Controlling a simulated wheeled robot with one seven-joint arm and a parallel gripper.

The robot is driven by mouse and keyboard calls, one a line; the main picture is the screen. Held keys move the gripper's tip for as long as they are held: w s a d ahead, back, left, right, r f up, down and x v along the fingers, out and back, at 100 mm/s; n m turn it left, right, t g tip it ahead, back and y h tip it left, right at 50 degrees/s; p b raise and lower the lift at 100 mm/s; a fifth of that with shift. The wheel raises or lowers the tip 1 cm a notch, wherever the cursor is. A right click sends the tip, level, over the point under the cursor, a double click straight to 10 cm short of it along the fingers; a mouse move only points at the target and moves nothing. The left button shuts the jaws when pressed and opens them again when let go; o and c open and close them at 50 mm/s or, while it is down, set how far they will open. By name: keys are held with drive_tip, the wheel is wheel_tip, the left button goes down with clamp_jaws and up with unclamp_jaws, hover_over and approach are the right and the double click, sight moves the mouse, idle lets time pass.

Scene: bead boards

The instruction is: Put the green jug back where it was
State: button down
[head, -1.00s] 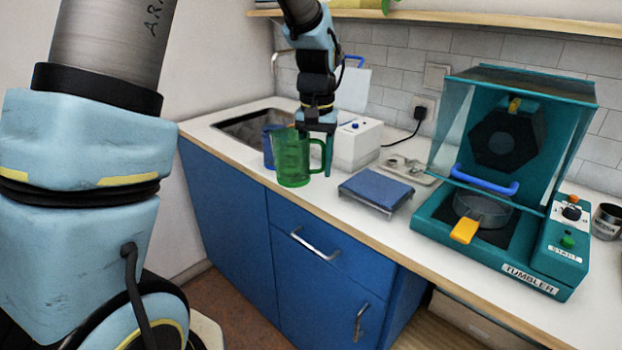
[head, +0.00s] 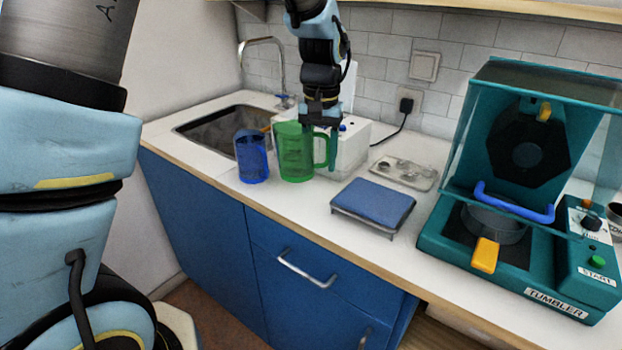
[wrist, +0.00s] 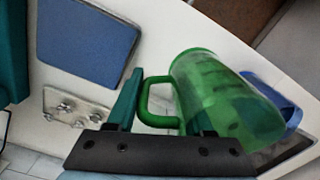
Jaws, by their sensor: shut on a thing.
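The green jug (head: 294,152) is upright at the counter, just right of a blue jug (head: 251,157). I cannot tell whether its base touches the counter. My gripper (head: 320,150) comes down from above at the jug's right side, shut on the jug.
A white box (head: 352,148) stands close behind my gripper. A blue pad on a stand (head: 373,203) and a metal tray (head: 404,172) are to the right. The teal tumbler machine (head: 530,190) stands open further right. The sink (head: 215,128) is behind the blue jug.

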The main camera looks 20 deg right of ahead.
drive_tip(key=shift+f+p, duration=0.55)
drive_tip(key=shift+f, duration=2.4)
drive_tip(key=shift+f, duration=0.1)
drive_tip(key=c, duration=0.6)
unclamp_jaws()
wheel_tip(320, 180, up, 12)
drive_tip(key=shift+r+b, duration=0.15)
drive_tip(key=shift+b, duration=0.9)
